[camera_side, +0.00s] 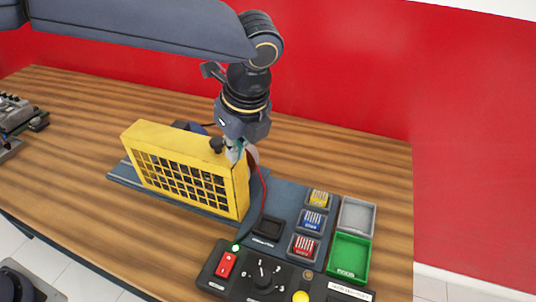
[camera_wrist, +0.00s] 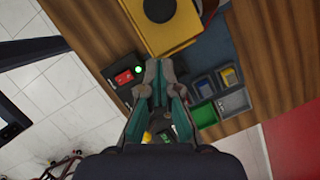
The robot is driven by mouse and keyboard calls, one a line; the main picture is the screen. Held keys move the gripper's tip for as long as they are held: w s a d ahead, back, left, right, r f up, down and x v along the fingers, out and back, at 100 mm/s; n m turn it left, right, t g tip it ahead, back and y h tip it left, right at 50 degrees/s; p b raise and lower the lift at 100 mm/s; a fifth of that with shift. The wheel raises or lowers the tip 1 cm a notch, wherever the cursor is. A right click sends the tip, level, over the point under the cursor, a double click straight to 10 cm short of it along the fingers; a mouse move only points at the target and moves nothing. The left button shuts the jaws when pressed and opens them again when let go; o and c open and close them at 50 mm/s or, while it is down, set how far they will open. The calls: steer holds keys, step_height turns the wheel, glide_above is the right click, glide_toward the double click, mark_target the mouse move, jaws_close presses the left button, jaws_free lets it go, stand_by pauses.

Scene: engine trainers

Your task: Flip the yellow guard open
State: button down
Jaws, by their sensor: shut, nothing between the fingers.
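The yellow guard (camera_side: 165,143) is a box-like cover with a dark grille on its front face and a black knob (camera_side: 216,144) on top. It stands over the blue-grey base (camera_side: 125,172) of the trainer and looks closed. In the wrist view, part of the guard (camera_wrist: 188,37) and the knob (camera_wrist: 159,9) show at the top edge. My gripper (camera_side: 236,152) points down at the guard's right end, close to the knob. I cannot tell whether it touches the guard. In the wrist view its fingers (camera_wrist: 160,68) are together and empty.
A black control panel (camera_side: 245,285) with a red switch (camera_side: 226,264) and a dial sits in front. Small fuse bins, a grey tray (camera_side: 357,216) and a green tray (camera_side: 348,258) lie to the right. A red wire runs beside the guard. A red wall stands behind the table.

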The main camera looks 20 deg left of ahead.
steer(key=shift+w+a+f, duration=0.1)
steer(key=shift+w+a, duration=0.25)
steer(key=shift+a, duration=0.4)
steer(key=shift+w+a+f, duration=0.1)
steer(key=shift+w+a, duration=0.25)
steer(key=shift+a, duration=0.35)
glide_toward(164, 140)
steer(key=x, duration=0.5)
steer(key=s+d+r, duration=0.3)
steer(key=d+r, duration=0.3)
steer(key=r, duration=0.4)
steer(key=shift+r, duration=0.25)
